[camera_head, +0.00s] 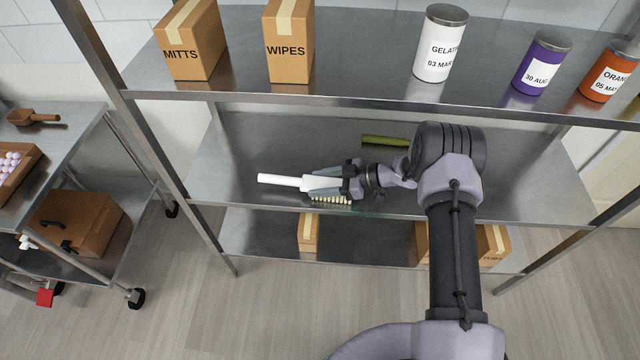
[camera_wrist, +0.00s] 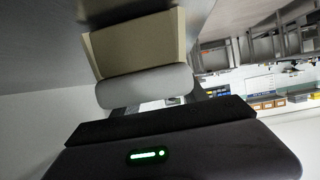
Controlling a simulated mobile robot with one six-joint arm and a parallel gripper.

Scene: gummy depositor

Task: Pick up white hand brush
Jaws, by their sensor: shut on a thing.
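The white hand brush (camera_head: 282,180) is at the middle shelf (camera_head: 240,150), with its handle pointing left and its cream bristles facing down. My gripper (camera_head: 335,182) reaches in from the right and is shut on the brush. In the wrist view the brush (camera_wrist: 148,86) shows as a rounded pale body with a cream bristle block beyond it, in front of my gripper (camera_wrist: 150,108). I cannot tell whether the bristles touch the shelf.
A green object (camera_head: 385,141) lies behind on the same shelf, partly hidden by my arm. The upper shelf (camera_head: 350,60) holds boxes and cans close above. Boxes (camera_head: 308,232) stand on the lower shelf. A metal cart (camera_head: 75,130) stands at left.

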